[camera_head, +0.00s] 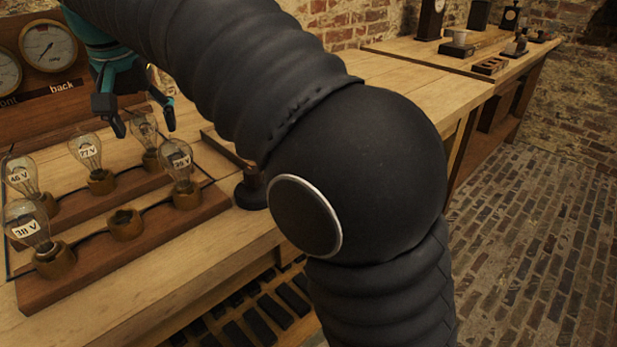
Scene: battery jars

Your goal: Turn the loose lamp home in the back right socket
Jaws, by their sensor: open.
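The back right lamp (144,127) stands in its socket (151,160) on the back wooden strip. Its label is not readable, and I cannot tell how far it is screwed in. My gripper (144,128) is open and points down from above, with one finger on each side of this bulb. I cannot tell whether the fingers touch the glass. In the back row, a 77 V lamp (86,152) stands in the middle and a 46 V lamp (21,178) at the left.
The front strip (110,265) holds a 38 V lamp (28,226), an empty middle socket (125,224) and a right lamp (179,162) close to my gripper. Gauges (48,45) stand behind. My arm hides the bench's middle. Another bench (425,52) stands behind right.

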